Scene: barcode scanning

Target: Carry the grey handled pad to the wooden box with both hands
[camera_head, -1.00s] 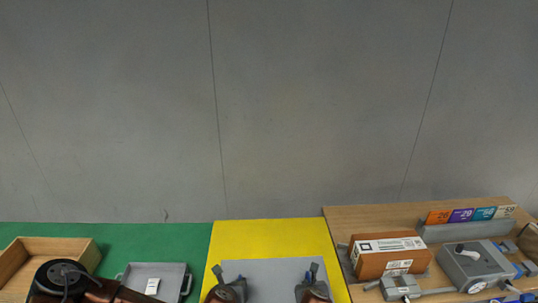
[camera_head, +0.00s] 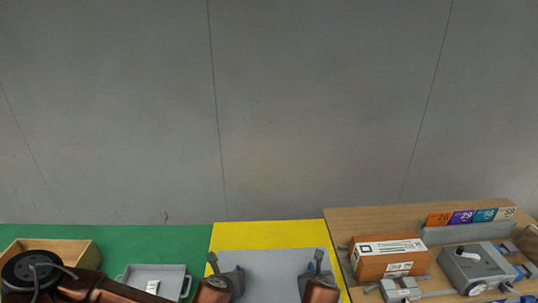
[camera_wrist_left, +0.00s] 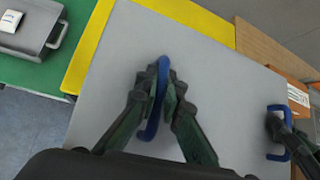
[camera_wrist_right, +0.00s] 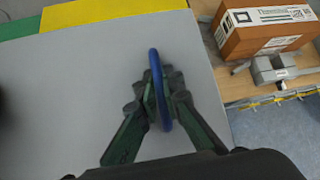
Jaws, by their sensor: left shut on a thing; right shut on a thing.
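The grey pad (camera_head: 272,264) lies over the yellow zone in the head view. It is a flat sheet with a blue handle near each side. My left gripper (camera_wrist_left: 160,92) is shut on one blue handle (camera_wrist_left: 152,128). My right gripper (camera_wrist_right: 157,90) is shut on the other blue handle (camera_wrist_right: 154,58). In the head view the left gripper (camera_head: 226,275) and right gripper (camera_head: 316,272) are at the lower edge, over the pad. The wooden box (camera_head: 85,254) stands at the far left on the green area, partly hidden by my left arm.
A grey tray (camera_head: 183,272) with a white label (camera_head: 152,286) stands on the green surface between box and pad. On the right, a wooden board (camera_head: 345,222) bears a brown carton (camera_head: 388,267), a grey device (camera_head: 474,262) and several coloured number cards (camera_head: 462,217).

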